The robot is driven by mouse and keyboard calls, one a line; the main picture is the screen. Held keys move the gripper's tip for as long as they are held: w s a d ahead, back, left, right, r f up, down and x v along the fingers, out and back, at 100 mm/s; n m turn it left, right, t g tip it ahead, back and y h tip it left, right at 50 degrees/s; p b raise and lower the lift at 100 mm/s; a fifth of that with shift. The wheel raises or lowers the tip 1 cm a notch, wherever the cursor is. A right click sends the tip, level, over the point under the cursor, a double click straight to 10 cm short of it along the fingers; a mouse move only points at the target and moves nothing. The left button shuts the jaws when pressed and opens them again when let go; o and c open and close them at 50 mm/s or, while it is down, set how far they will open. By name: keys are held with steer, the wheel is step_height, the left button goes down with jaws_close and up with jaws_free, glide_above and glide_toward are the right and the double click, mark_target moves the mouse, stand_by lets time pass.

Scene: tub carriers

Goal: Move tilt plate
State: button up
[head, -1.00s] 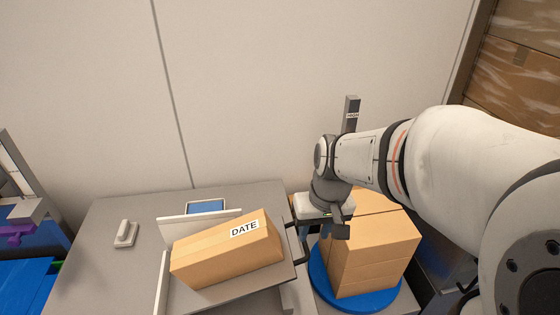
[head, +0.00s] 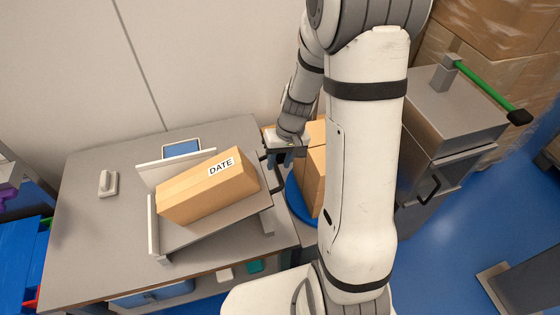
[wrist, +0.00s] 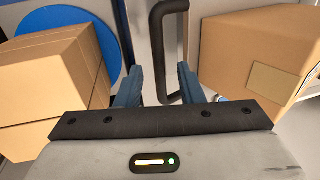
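The tilt plate (head: 222,219) is a grey tray with raised light walls at its back and left, standing tilted on the grey table. A cardboard box (head: 190,198) labelled DATE lies on it. A dark bar handle (head: 271,166) is on the plate's right side; it shows upright in the wrist view (wrist: 158,45). My gripper (head: 281,163) is beside this handle. In the wrist view its two blue fingers (wrist: 158,82) are apart, with the handle's lower end between or just beyond them. I cannot tell whether they touch it.
Another cardboard box (head: 312,178) stands on a blue round turntable (head: 299,204) right of the plate, close to my gripper. A grey machine (head: 450,120) with a green lever (head: 488,90) is further right. A small light block (head: 107,183) and a screen (head: 182,149) are on the table.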

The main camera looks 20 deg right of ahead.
steer(key=shift+a+f, duration=0.15)
steer(key=shift+f, duration=0.5)
jaws_close()
